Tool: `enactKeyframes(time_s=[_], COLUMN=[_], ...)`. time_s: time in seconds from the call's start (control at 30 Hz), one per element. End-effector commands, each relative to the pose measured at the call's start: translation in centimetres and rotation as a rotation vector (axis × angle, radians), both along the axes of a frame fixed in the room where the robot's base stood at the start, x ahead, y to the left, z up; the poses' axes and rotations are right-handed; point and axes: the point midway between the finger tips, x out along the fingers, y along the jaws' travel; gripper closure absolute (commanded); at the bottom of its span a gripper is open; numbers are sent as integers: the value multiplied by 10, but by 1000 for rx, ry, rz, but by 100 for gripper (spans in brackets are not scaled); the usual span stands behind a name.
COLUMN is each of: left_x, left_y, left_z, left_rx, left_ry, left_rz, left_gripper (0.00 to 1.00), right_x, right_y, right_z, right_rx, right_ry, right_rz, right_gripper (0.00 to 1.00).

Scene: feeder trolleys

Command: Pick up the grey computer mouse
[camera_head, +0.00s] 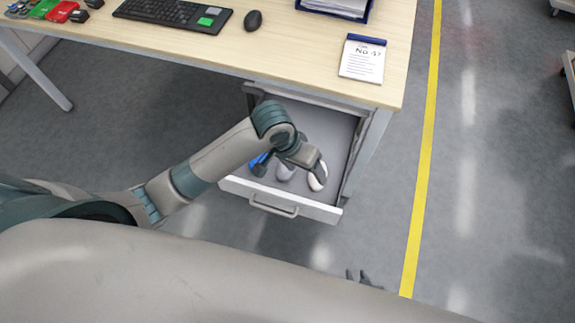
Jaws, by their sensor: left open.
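The grey computer mouse (285,173) appears to be the grey rounded object lying in the open drawer (322,125), partly hidden by my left gripper. My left gripper (290,169) is open over the drawer, with its fingers on either side of the grey object. I cannot tell whether they touch it. A white mouse-like object (318,176) lies to its right, close to the right finger. A blue object (260,164) lies to its left, mostly hidden behind the left finger. My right gripper (358,277) shows only in part at the bottom, in front of the drawer.
The drawer front with its handle (273,206) faces me. On the desk (290,50) are a black keyboard (165,12), a dark mouse (253,20), a notepad (362,60) and a blue-edged tray (337,8). Floor right of the desk is clear along a yellow line (424,150).

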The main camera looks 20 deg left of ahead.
Motion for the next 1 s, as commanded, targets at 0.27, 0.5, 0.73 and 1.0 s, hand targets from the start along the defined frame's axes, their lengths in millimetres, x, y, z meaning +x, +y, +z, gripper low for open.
enactKeyframes(time_s=[0.27,0.5,0.73,1.0], left_x=[40,61,66,66], left_y=[28,58,67,67], left_z=[30,52,58,58], left_rx=[138,247,278,277], left_ry=[87,142,158,158], left_rz=[44,119,146,146], left_gripper=[31,31,31,31], right_x=[3,2,2,2], right_y=[0,0,0,0], right_z=[1,1,1,1], right_rx=[1,1,1,0], right_ry=[-5,-5,-5,-5], right_rz=[1,1,1,2], right_gripper=[69,69,69,69])
